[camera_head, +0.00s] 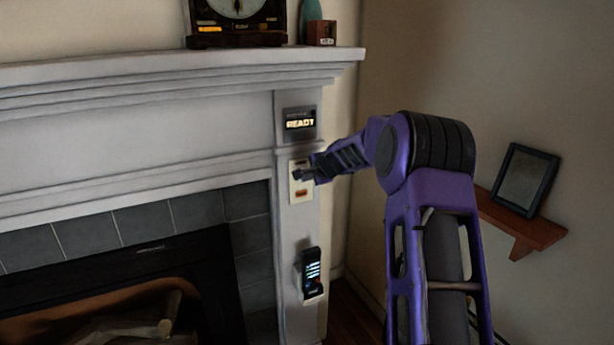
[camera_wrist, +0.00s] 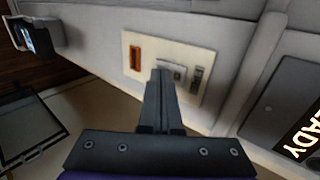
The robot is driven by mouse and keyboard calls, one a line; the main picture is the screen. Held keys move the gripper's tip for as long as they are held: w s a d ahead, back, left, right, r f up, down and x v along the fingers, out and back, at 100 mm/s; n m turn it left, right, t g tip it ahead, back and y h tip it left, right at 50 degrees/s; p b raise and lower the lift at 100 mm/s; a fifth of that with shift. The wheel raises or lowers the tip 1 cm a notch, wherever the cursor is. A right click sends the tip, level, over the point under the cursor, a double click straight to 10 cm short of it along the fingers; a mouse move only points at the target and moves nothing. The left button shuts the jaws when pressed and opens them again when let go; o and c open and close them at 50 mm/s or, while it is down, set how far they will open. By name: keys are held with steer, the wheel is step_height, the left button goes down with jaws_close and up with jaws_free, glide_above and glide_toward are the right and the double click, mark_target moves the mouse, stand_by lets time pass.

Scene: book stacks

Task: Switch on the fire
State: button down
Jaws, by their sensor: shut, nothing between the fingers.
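A cream switch plate (camera_head: 296,198) is mounted on the white pillar at the right of the fireplace. In the wrist view the plate (camera_wrist: 150,43) carries an orange piece (camera_wrist: 136,58), a small grey switch (camera_wrist: 178,71) and a dark slotted piece (camera_wrist: 196,80). My gripper (camera_head: 299,175) is shut and empty, its tips in front of the plate. In the wrist view the tips (camera_wrist: 161,74) overlap the plate beside the grey switch; I cannot tell if they touch it. The firebox (camera_head: 150,262) holds logs (camera_head: 135,328), with no flames visible.
A display reading READY (camera_head: 299,123) is above the plate, under the mantel shelf (camera_head: 200,68). A lit handset (camera_head: 312,272) hangs below the plate. A clock (camera_head: 237,22) stands on the mantel. A wooden wall shelf (camera_head: 520,228) with a picture frame (camera_head: 526,180) is at right.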

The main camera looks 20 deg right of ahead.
steer(key=shift+w+a+f+b, duration=0.15)
steer(key=shift+f+b, duration=0.15)
steer(key=shift+b, duration=0.2)
stand_by(0.3)
